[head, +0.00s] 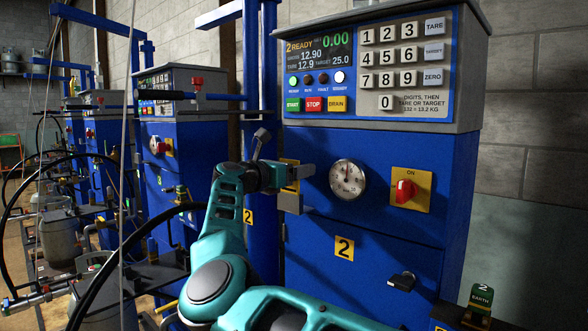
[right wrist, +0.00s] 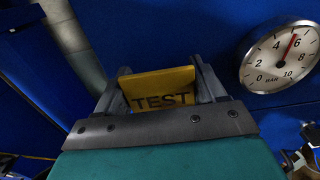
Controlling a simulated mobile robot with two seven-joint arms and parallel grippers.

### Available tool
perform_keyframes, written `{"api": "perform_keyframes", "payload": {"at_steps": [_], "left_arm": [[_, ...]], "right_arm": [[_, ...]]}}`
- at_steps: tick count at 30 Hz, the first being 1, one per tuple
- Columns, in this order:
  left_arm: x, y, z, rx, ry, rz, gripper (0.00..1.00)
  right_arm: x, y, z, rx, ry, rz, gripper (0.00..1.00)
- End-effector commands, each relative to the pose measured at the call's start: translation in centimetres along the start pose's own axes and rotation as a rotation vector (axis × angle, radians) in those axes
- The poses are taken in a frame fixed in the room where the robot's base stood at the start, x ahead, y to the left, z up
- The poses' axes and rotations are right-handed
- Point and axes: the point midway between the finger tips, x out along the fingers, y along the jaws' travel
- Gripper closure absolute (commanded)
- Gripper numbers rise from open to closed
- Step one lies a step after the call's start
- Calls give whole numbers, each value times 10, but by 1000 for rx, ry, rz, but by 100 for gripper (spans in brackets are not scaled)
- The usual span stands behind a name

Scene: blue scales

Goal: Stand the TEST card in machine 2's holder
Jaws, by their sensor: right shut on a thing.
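The yellow TEST card (right wrist: 162,90) is clamped between the two fingers of my right gripper (head: 300,187), its lettering facing the right wrist camera. In the head view a yellow part of it (head: 291,186) shows at the fingers, mostly covered. The gripper is beside the blue front of machine 2 (head: 383,241), left of the round gauge (head: 347,180). I cannot pick out the card holder, nor tell whether the card touches anything. My left gripper is not in view.
Machine 2's panel (head: 368,62) reads "2 READY" and 0.00. A red switch (head: 404,191) on a yellow plate is right of the gauge. A padlock (head: 402,281) and a green EARTH tag (head: 481,297) are lower right. More blue machines (head: 185,150) and hoses stand left.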

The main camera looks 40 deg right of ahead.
Motion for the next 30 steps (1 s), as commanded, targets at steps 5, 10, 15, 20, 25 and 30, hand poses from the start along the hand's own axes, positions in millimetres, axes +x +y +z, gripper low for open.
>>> {"api": "perform_keyframes", "payload": {"at_steps": [5, 10, 15, 20, 25, 30], "left_arm": [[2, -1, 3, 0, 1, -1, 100], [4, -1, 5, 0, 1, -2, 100], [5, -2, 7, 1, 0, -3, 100], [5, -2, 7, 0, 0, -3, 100], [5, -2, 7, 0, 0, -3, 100], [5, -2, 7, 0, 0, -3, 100]], "right_arm": [[0, 0, -4, 0, 0, -1, 64], [0, 0, -8, 0, 0, -1, 64], [0, 0, -11, 0, 0, -1, 64], [0, 0, -12, 0, -1, -1, 64], [0, 0, -12, 0, 0, -1, 29], [0, 0, -12, 0, 0, -1, 12]]}}
